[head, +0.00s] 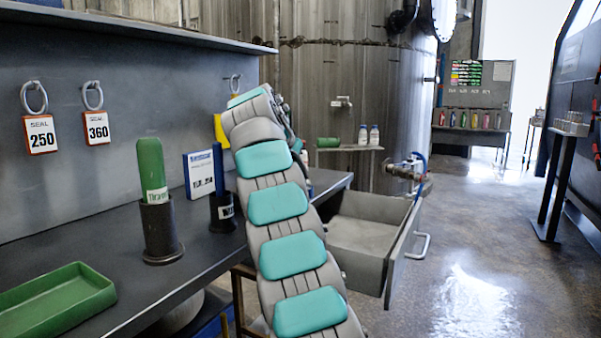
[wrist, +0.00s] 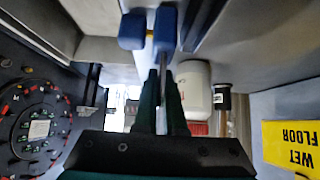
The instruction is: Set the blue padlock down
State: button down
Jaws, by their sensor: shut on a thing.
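In the wrist view my gripper (wrist: 162,78) has its dark fingers close together around a thin grey piece. This piece leads up to a blue body, which looks like the blue padlock (wrist: 166,28). A second blue block (wrist: 132,30) shows just left of it; I cannot tell whether it is part of the same padlock. In the head view my raised arm hides my gripper and the padlock. I cannot tell whether the padlock touches anything.
A dark workbench (head: 206,262) carries a green tray (head: 60,300), a green cylinder (head: 150,165) in a black holder and a blue-and-white box (head: 199,175). An open grey drawer (head: 368,240) juts out right of my arm. A yellow sign (wrist: 290,146) shows in the wrist view.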

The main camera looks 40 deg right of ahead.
jog(key=shift+f, duration=0.1)
jog(key=c, duration=1)
grip_release()
jog(key=shift+r, duration=0.3)
jog(key=p+v, duration=0.2)
jog(key=v, duration=0.9)
jog(key=shift+a+r, duration=0.25)
jog(key=shift+a, duration=0.1)
jog(key=shift+s, duration=0.15)
